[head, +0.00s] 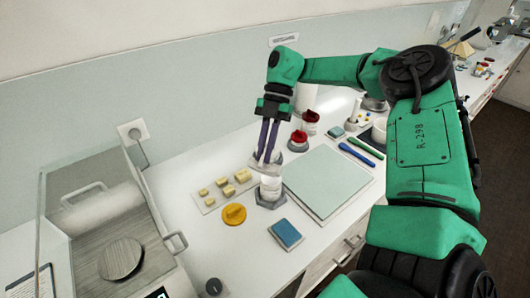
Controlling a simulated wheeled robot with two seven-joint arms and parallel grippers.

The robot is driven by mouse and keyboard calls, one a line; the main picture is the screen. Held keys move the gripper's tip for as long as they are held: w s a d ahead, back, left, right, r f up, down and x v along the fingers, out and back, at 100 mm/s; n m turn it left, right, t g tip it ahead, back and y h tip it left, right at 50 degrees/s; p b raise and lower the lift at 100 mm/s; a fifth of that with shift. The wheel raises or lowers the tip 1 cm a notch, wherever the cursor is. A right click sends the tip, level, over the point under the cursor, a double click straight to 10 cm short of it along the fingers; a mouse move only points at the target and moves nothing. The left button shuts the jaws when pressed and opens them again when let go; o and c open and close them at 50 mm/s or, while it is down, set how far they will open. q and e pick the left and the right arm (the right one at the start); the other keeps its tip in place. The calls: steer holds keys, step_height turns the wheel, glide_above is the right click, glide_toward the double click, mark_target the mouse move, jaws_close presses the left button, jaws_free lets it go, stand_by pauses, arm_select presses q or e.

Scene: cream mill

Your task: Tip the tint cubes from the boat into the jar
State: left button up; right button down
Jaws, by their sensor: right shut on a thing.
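My right gripper (265,158) comes down from above with its two dark purple fingers shut on a small pale boat (260,166). The boat is right over the mouth of the jar (271,186) and looks tilted. The jar is white, open at the top and stands upright in a grey hexagonal base on the white counter. I cannot make out any tint cubes in the boat or jar; the fingers and small size hide them. My left gripper is out of view.
A yellow lid (234,214) and a blue pad (286,233) lie in front of the jar. A tray (209,208) of pale yellow blocks is left. A pale green mat (328,182) is right. Red-topped jars (299,138) stand behind. A glass-walled balance (118,240) fills the left.

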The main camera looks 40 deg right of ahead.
steer(key=shift+r, duration=0.55)
steer(key=shift+a+r+t+h, duration=0.2)
steer(key=shift+r+t+h, duration=0.25)
steer(key=shift+h, duration=0.35)
steer(key=shift+s+a+r+t+h, duration=0.15)
steer(key=shift+t+h, duration=0.3)
steer(key=shift+h, duration=0.25)
steer(key=t+h+b, duration=0.1)
steer(key=h+b, duration=0.1)
steer(key=a+r+t+h+b, duration=0.1)
steer(key=h+b, duration=0.1)
steer(key=b, duration=0.1)
steer(key=s+r+t+h+b, duration=0.1)
steer(key=h+b, duration=0.1)
steer(key=b, duration=0.1)
steer(key=shift+a+r, duration=0.15)
steer(key=shift+a, duration=0.15)
steer(key=shift+a+r+t+h, duration=0.15)
steer(key=shift+r+t+h, duration=0.15)
steer(key=shift+r+h, duration=0.1)
steer(key=shift+s+a+r, duration=0.1)
steer(key=shift+s+r, duration=0.05)
steer(key=shift+r, duration=0.2)
